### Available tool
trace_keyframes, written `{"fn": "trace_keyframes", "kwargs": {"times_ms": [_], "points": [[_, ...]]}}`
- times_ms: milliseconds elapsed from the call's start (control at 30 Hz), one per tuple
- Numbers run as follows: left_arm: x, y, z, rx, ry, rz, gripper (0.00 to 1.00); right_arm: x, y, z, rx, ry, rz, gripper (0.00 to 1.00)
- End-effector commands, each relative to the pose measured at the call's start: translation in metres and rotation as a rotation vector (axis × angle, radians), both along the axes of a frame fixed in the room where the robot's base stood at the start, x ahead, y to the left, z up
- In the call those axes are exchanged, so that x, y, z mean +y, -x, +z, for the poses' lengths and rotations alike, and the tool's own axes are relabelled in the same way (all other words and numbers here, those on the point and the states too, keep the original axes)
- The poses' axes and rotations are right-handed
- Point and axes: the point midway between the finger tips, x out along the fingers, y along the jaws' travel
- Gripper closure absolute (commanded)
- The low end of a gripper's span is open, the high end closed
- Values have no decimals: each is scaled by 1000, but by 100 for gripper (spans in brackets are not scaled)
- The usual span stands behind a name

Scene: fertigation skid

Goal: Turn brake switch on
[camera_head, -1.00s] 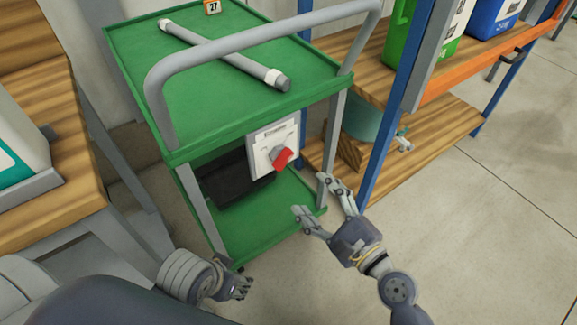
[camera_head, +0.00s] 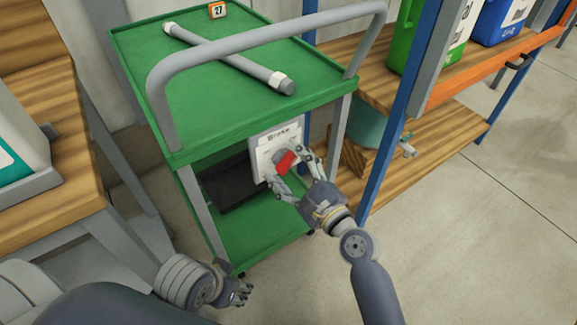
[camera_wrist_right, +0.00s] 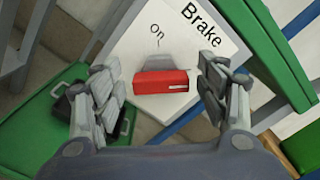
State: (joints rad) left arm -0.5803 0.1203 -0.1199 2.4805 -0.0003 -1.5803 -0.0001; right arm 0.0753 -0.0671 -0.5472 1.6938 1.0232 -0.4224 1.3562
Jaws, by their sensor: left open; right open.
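The brake switch is a red knob (camera_head: 286,161) on a white panel (camera_head: 264,147) fixed to the front of the green cart. In the right wrist view the red knob (camera_wrist_right: 163,82) lies between my open fingers, below the printed words "on" and "Brake" on the panel (camera_wrist_right: 125,50). My right gripper (camera_head: 291,173) is open, with a finger on each side of the knob; I cannot tell whether they touch it. In the right wrist view, gaps show between knob and fingers (camera_wrist_right: 163,90). My left gripper (camera_head: 240,293) is open and empty, low in front of the cart.
The green cart (camera_head: 240,125) carries a grey tube (camera_head: 228,57) and a tag "27" (camera_head: 217,11) on top, and a black case (camera_head: 228,185) on its lower shelf. A blue rack post (camera_head: 391,120) stands close on the right. Floor at right is clear.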

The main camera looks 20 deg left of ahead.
Motion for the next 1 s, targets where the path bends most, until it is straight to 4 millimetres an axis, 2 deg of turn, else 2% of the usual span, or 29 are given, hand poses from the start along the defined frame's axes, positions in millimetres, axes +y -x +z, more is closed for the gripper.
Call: {"fn": "trace_keyframes", "kwargs": {"times_ms": [167,233,367,400,767,1000], "points": [[0,0,0,0,0,0,54,0,0,0,0,0,0,33],[0,0,0,0,0,0,54,0,0,0,0,0,0,44],[0,0,0,0,0,0,54,0,0,0,-1,1,0,73],[0,0,0,0,0,0,54,0,0,0,-1,1,0,77],[0,0,0,0,0,0,54,0,0,0,-32,26,1,77],[0,0,-1,0,0,0,54,0,1,-1,-144,112,2,77]]}}
